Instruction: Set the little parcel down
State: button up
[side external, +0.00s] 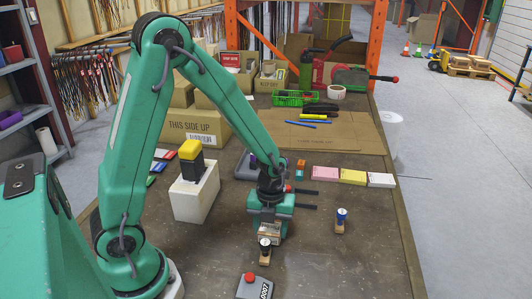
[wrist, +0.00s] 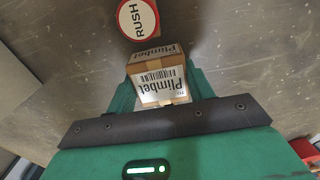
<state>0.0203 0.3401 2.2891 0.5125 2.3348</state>
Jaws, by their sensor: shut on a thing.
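The little parcel (wrist: 160,84) is a small brown cardboard box with white labels reading "Plimbet". In the wrist view it sits between the two green fingers of my gripper (wrist: 158,80), which is shut on it. In the side view, my gripper (side external: 272,222) points down over the right-hand middle of the table, and the parcel (side external: 271,231) shows as a small pale patch between the fingers. Its underside is hidden, so I cannot tell whether it touches the table.
A blue-topped stamp (side external: 341,216) stands to the right. A red-button box (side external: 253,287) is at the front. Coloured pads (side external: 353,177) lie behind.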

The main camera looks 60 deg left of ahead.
aim_at(270, 227)
jog(key=shift+f, duration=0.5)
jog(key=shift+f, duration=0.15)
jog(key=o, duration=1)
jog(key=shift+r, duration=6.15)
